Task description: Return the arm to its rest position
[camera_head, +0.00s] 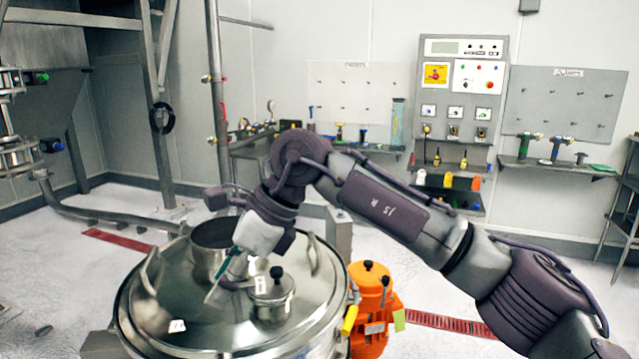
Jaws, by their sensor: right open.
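My right arm (385,205) reaches in from the lower right, bends at the top and points down over the round steel sifter lid (190,325). My right gripper (228,287) is open just above the lid, between the open steel inlet collar (209,250) and a small capped steel port (272,298). I see nothing held between its fingers. The gripper partly covers the collar and the port's left side. Whether a fingertip touches the lid I cannot tell. My left gripper is not in view.
Curved handles (314,255) rise from the lid's rim. An orange motor (370,310) stands right of the sifter. A control panel (462,95) and tool shelves (555,165) are at the back wall. Pipes and a steel frame stand at left. Open floor lies behind the sifter.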

